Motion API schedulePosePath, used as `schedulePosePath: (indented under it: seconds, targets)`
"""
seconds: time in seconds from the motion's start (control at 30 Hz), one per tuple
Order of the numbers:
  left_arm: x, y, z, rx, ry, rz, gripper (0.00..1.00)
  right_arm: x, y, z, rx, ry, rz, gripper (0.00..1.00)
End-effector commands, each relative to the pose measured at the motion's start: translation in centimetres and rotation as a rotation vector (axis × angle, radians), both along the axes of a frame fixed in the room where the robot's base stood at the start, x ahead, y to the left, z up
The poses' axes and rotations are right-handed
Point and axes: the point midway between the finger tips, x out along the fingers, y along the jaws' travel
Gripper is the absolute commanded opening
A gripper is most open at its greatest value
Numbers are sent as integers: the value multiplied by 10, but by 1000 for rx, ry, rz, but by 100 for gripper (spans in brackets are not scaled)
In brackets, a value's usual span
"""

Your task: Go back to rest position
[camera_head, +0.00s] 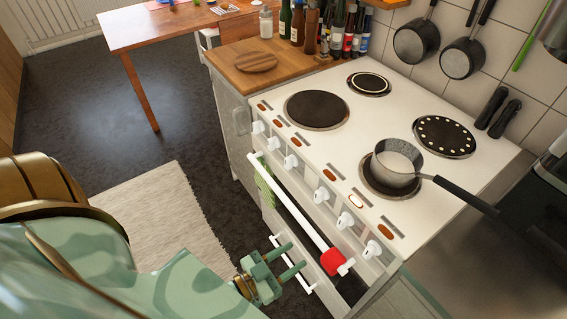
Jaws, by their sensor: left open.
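My left gripper (296,256) is at the lower middle of the head view, at the end of my green arm from the left. Its two green fingers are apart with nothing between them. It is in front of the cooker (345,140), close to a lower white handle (284,231); I cannot tell whether they touch. The long white oven handle (290,204) runs above and to the right of the fingers. A red piece (333,261) is on its near end and a green striped cloth (265,186) is near its far end. My right gripper is out of view.
A saucepan (398,165) stands on the near right hotplate, its dark handle pointing right. Bottles (298,22) and a round wooden board (256,61) are on the wooden counter. Two pans (417,42) hang on the tiles. A pale rug (165,215) lies on open dark floor.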

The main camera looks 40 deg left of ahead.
Motion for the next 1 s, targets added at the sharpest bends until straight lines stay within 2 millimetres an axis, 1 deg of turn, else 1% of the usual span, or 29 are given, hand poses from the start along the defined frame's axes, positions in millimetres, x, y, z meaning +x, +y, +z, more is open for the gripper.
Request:
schedulePosePath:
  seconds: [0.07,0.2,0.7,0.77,0.8,0.87,0.97,1.0]
  targets:
    - [-9,3,0,1,1,0,41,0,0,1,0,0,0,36]
    - [-15,6,0,2,-1,0,41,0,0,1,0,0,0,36]
    - [-15,6,0,-1,0,0,41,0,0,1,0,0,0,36]
    - [-15,5,-3,4,14,-3,41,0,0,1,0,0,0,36]
    - [-15,4,-9,20,40,-8,41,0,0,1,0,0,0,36]
    - [-22,7,-31,67,118,-14,41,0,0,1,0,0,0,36]
    - [-48,21,-90,177,319,-12,41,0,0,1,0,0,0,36]
    - [-64,29,-119,226,419,-7,41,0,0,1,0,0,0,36]
